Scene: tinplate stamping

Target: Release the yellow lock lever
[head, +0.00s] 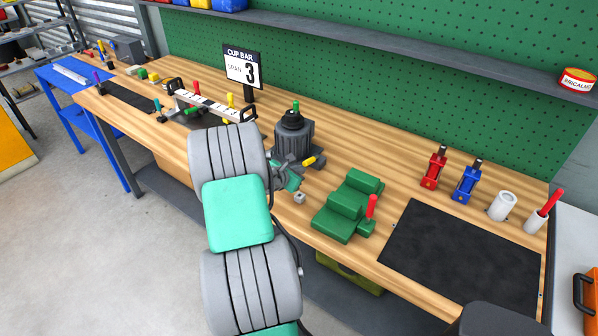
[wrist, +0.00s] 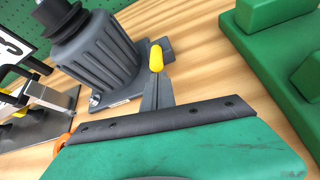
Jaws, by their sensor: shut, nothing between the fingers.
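The yellow lever (head: 309,161) sticks out low at the right side of the dark grey ribbed machine (head: 293,142), which has a black top and green knob. In the wrist view, the lever's rounded yellow end (wrist: 156,56) shows just beyond the fingertips, with the machine (wrist: 97,52) behind to the left. My gripper (head: 292,163) is beside the machine's base, close to the lever. In the wrist view, my gripper (wrist: 156,80) has its grey fingers together and empty. I cannot tell whether they touch the lever; its lower part is hidden behind them.
A green stepped block (head: 346,208) with a red handle stands to the right. A fixture with red and yellow handles (head: 210,105) and a sign (head: 243,66) stand to the left. The black mat (head: 465,250) is clear.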

